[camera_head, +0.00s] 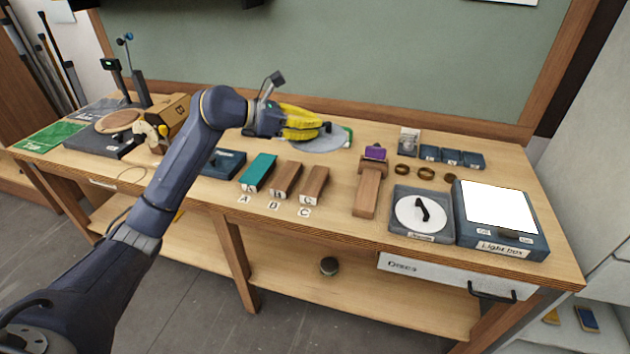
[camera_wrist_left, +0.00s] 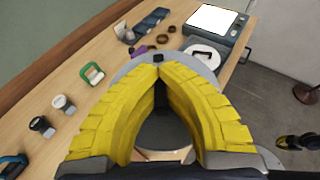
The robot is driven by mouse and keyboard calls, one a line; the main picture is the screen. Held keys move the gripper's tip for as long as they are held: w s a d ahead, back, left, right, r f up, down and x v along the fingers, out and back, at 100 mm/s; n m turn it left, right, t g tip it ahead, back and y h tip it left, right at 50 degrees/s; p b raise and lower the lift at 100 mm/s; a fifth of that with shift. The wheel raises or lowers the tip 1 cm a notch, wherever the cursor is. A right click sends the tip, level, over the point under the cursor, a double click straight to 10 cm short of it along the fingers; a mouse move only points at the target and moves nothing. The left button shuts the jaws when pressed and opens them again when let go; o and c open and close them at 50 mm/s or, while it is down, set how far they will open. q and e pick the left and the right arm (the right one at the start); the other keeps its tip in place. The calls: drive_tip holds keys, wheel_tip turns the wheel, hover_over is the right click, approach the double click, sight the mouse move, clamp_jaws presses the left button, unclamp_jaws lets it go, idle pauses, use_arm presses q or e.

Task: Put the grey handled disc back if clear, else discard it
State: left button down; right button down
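A grey disc (camera_head: 309,145) with a small dark handle shows beneath my left gripper (camera_head: 322,128), toward the back of the bench. In the left wrist view the dark handle (camera_wrist_left: 158,58) is at the meeting yellow fingertips, and the grey disc (camera_wrist_left: 128,70) spreads out behind the fingers. The left gripper looks shut on the handle. I cannot tell whether the disc touches the bench. A white disc (camera_head: 409,214) with a black handle lies on a dark labelled base at the front right. The bright light box (camera_head: 497,207) stands to its right.
A drawer front marked "Discs" (camera_head: 440,273) is below the front edge. Teal and brown blocks (camera_head: 258,171) stand by labels A, B and C. A wooden stand with a purple top (camera_head: 368,190), several rings (camera_head: 426,174) and small dark boxes (camera_head: 451,157) occupy the right side.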

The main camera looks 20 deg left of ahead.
use_arm(q)
drive_tip(key=w, duration=0.1)
drive_tip(key=w+r, duration=0.1)
drive_tip(key=w, duration=0.1)
drive_tip(key=w+a+r, duration=0.1)
drive_tip(key=shift+w, duration=0.2)
drive_tip(key=w+a+f+n+t, duration=0.1)
drive_tip(key=w+a+f, duration=0.1)
drive_tip(key=w+f, duration=0.1)
hover_over(313, 181)
drive_tip(key=shift+y, duration=0.4)
wheel_tip(313, 181, down, 14)
drive_tip(key=shift+s+f, duration=0.1)
drive_tip(key=shift+f, duration=2.85)
drive_tip(key=shift+f, duration=0.1)
drive_tip(key=c, duration=2.2)
unclamp_jaws()
drive_tip(key=c, duration=1.6)
unclamp_jaws()
